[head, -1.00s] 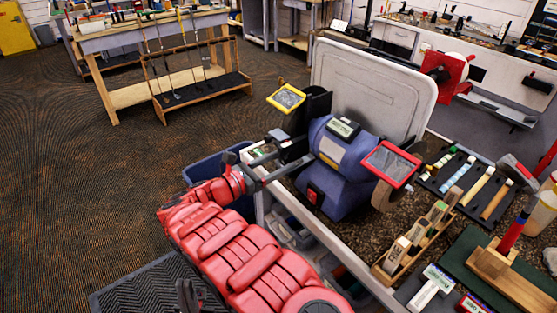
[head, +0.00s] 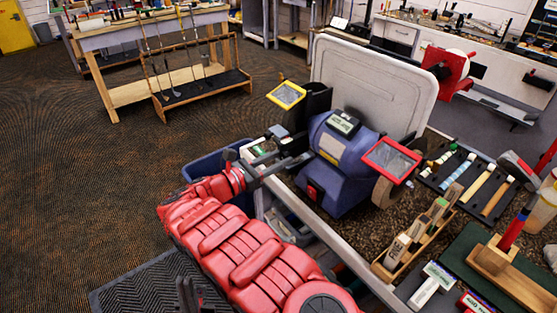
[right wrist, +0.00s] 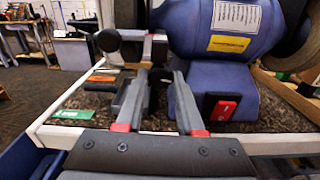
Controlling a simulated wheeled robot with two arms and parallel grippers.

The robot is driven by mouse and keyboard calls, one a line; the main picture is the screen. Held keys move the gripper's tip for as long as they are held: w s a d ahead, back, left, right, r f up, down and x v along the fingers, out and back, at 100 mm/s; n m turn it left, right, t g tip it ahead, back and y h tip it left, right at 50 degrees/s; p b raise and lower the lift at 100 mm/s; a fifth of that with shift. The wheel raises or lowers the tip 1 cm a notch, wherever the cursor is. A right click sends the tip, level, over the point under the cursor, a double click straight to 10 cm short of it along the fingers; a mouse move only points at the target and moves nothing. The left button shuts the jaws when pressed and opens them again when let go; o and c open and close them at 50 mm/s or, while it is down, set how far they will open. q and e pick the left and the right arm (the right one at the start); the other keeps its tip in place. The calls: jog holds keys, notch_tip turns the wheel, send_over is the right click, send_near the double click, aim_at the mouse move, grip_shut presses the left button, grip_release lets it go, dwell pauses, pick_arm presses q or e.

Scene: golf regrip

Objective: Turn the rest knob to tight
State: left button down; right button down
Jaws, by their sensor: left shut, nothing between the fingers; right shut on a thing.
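The blue bench grinder (head: 338,165) stands on the bench; it also shows in the right wrist view (right wrist: 205,60). My right gripper (head: 298,161) is at its left side. In the right wrist view its fingers (right wrist: 158,80) are closed around a small dark part, apparently the rest knob, which is mostly hidden by them. No tight marking on the knob can be read. A dark round end (right wrist: 108,40) on a pale bar stands just beyond the fingers to the left. My left gripper (head: 187,296) is shut and empty at the bottom edge of the head view, away from the bench.
A yellow-framed shield (head: 287,95) and a red-framed shield (head: 392,159) stick out above the grinder. A wooden block holder (head: 415,240) lies to its right. A blue bin (head: 203,168) is below the bench's left edge. The red switch (right wrist: 221,107) is right of my right fingers.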

jog(key=m+b, duration=0.2)
jog(key=b, duration=0.1)
jog(key=m+b, duration=0.1)
jog(key=m, duration=0.1)
jog(key=shift+f+b, duration=0.25)
jog(key=shift+b, duration=0.05)
jog(key=shift+r+m+b, duration=0.2)
jog(key=shift+m+b, duration=1.1)
jog(key=shift+b, duration=0.15)
jog(key=c, duration=0.5)
grip_release()
jog(key=shift+c, duration=0.2)
jog(key=b+v, duration=0.3)
jog(key=v, duration=1.4)
jog(key=shift+a, duration=0.2)
jog(key=shift+s+r, duration=0.1)
